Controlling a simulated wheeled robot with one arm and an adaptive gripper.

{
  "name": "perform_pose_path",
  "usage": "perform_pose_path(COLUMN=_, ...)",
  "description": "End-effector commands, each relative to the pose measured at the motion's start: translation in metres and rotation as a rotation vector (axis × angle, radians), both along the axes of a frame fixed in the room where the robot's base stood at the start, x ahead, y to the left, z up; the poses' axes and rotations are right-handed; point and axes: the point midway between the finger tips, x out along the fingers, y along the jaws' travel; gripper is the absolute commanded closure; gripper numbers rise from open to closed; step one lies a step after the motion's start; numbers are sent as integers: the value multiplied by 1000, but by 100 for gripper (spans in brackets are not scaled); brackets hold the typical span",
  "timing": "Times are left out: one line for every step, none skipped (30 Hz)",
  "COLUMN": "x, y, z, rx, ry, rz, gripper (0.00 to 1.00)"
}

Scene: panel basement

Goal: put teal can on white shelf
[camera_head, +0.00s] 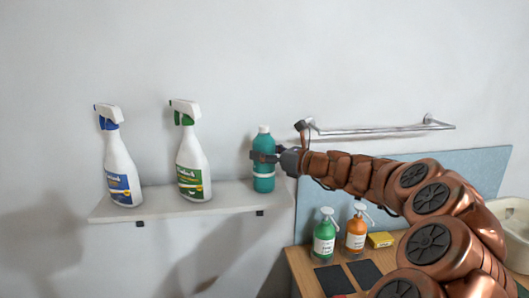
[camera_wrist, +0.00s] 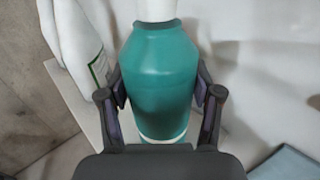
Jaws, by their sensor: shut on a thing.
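The teal can (camera_head: 264,176), a bottle-like container with a white cap, stands upright at the right end of the white shelf (camera_head: 232,197). Its base appears at the shelf's surface, but I cannot tell whether it touches. My gripper (camera_head: 264,157) is shut on the can, with its fingers around the upper body from the right. In the wrist view the teal can (camera_wrist: 160,80) sits between my two gripper fingers (camera_wrist: 160,95). The white shelf (camera_wrist: 88,118) shows behind it, partly hidden.
A green-labelled spray bottle (camera_head: 191,160) and a blue-labelled spray bottle (camera_head: 121,165) stand on the shelf to the left. A metal rail (camera_head: 385,129) is on the wall at right. Below are green (camera_head: 324,238) and orange (camera_head: 356,232) pump bottles and a yellow sponge (camera_head: 380,240).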

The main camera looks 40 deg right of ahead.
Motion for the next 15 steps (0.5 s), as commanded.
perform_pose_path(x=0, y=0, z=0, rx=0, ry=-1, rz=0, gripper=91)
perform_pose_path(x=0, y=0, z=-1, rx=0, ry=-1, rz=1, gripper=91)
perform_pose_path(x=0, y=0, z=-2, rx=0, ry=0, rz=1, gripper=35)
perform_pose_path(x=0, y=0, z=-2, rx=0, ry=0, rz=1, gripper=32)
perform_pose_path(x=0, y=0, z=-2, rx=0, ry=0, rz=1, gripper=28)
perform_pose_path(x=0, y=0, z=-2, rx=0, ry=0, rz=1, gripper=24)
perform_pose_path(x=0, y=0, z=-2, rx=0, ry=0, rz=1, gripper=21)
perform_pose_path(x=0, y=0, z=-2, rx=0, ry=0, rz=1, gripper=18)
perform_pose_path(x=0, y=0, z=-2, rx=0, ry=0, rz=1, gripper=14)
perform_pose_path(x=0, y=0, z=-2, rx=0, ry=0, rz=1, gripper=11)
perform_pose_path(x=0, y=0, z=-2, rx=0, ry=0, rz=1, gripper=11)
perform_pose_path(x=0, y=0, z=-2, rx=0, ry=0, rz=1, gripper=11)
perform_pose_path(x=0, y=0, z=-2, rx=0, ry=0, rz=1, gripper=11)
perform_pose_path(x=0, y=0, z=-2, rx=0, ry=0, rz=1, gripper=11)
perform_pose_path(x=0, y=0, z=-2, rx=0, ry=0, rz=1, gripper=11)
